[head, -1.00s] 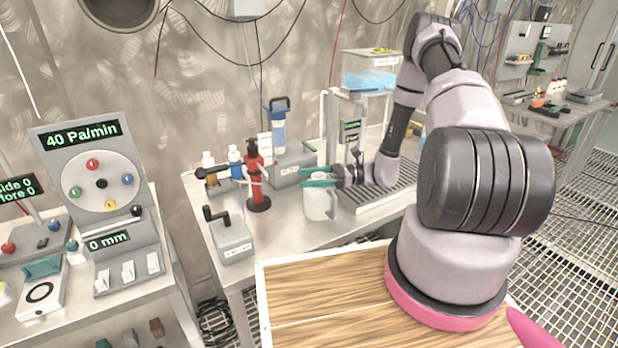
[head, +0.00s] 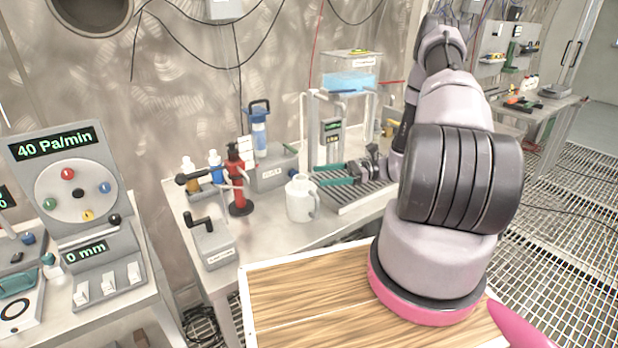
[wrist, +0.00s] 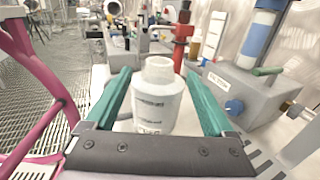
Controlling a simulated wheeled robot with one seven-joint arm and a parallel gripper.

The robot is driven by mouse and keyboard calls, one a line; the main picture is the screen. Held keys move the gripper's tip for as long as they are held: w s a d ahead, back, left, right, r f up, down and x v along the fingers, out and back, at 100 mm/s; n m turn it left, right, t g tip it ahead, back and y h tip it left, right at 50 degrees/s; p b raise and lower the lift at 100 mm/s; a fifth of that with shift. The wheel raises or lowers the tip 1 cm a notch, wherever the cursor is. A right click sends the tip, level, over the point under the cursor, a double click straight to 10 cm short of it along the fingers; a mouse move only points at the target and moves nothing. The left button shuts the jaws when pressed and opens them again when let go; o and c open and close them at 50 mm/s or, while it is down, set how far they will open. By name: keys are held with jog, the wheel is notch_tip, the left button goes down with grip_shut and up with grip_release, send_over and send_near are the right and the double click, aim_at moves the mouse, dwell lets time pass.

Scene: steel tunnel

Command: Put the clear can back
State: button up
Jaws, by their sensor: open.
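The clear can (head: 301,200), a whitish translucent bottle with a narrow neck and a side handle, stands upright on the steel bench, just left of the slatted tray (head: 352,197). It also shows in the wrist view (wrist: 157,108), with print on its side. My gripper (head: 326,175) is open, with green fingers, just right of the can in the head view. In the wrist view my gripper (wrist: 160,76) has its fingers apart on either side of the can's image, with the can ahead of them. The can appears clear of the fingers.
A red pump (head: 238,180) and a grey crank box (head: 212,243) stand left of the can. A grey box with a blue filter (head: 259,132) is behind. A frame with a blue-filled tank (head: 350,82) rises behind the tray. Bare bench lies in front of the can.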

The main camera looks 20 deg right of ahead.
jog(key=s+a+r+n+g+h, duration=0.1)
jog(key=s+r+n+g+h, duration=0.3)
jog(key=r, duration=0.7)
jog(key=s+a+r+n+h, duration=0.2)
jog(key=r+n+h, duration=0.3)
jog(key=r, duration=0.5)
jog(key=s+r+n+t+h, duration=0.5)
jog(key=s+r+t+h, duration=0.2)
jog(key=s+r, duration=0.7)
notch_tip(320, 180, up, 4)
jog(key=t, duration=0.2)
jog(key=shift+r+n+t, duration=0.15)
jog(key=shift+n+t, duration=0.15)
jog(key=shift+n, duration=0.1)
jog(key=shift+a, duration=0.1)
jog(key=shift+c, duration=0.3)
